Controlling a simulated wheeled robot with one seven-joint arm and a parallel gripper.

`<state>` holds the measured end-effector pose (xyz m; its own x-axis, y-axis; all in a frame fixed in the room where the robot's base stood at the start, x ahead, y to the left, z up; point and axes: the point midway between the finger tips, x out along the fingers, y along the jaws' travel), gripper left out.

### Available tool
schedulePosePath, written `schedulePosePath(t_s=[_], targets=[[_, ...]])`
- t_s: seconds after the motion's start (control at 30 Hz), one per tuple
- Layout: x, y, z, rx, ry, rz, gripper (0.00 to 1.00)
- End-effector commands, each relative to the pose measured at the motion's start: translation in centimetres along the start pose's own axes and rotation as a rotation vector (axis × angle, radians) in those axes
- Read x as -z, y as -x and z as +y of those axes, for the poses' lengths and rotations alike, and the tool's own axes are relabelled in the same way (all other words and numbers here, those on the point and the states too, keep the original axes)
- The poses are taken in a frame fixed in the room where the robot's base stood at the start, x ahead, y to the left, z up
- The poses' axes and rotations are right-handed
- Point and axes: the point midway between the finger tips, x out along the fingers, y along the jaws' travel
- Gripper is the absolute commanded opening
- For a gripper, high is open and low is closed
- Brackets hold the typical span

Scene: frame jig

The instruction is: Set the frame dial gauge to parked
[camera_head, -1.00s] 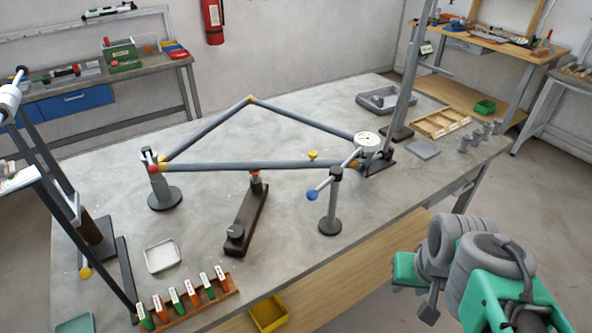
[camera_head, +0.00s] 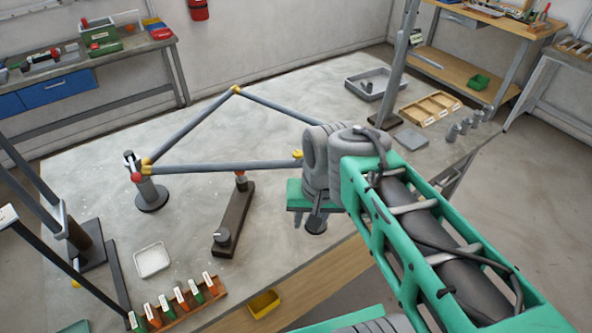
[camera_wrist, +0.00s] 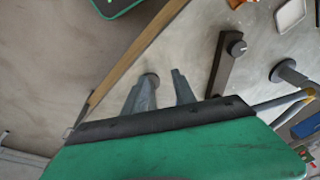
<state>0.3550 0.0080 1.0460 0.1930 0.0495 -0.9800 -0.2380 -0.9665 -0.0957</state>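The dial gauge is hidden behind my arm in the head view now. Its setting cannot be read. My gripper (camera_head: 306,218) points down over the table's front edge, near that post. In the wrist view my gripper (camera_wrist: 161,82) has its two fingers apart, with nothing clearly held.
A dark clamp bar (camera_head: 234,220) stands left of my gripper. A white tray (camera_head: 152,260) and a rack of labelled tags (camera_head: 178,302) are at the front left. An upright column (camera_head: 402,60) and a wooden divided tray (camera_head: 430,108) stand on the right.

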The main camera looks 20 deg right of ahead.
Motion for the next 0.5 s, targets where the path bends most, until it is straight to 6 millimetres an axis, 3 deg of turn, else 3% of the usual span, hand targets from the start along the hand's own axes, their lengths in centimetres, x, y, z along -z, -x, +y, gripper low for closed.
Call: schedulePosePath(t_s=[0.03,0.1,0.17,0.4,0.5], targets=[[0.8,3.2,-0.4,0.003,-0.045,-0.020,0.32],[1.3,5.1,-0.8,0.007,-0.114,-0.044,0.32],[2.2,4.7,-0.9,0.014,-0.216,-0.053,0.32],[5.9,8.3,-0.9,0.016,-0.597,-0.078,0.32],[6.3,8.6,-0.9,0.013,-0.661,-0.083,0.32]])
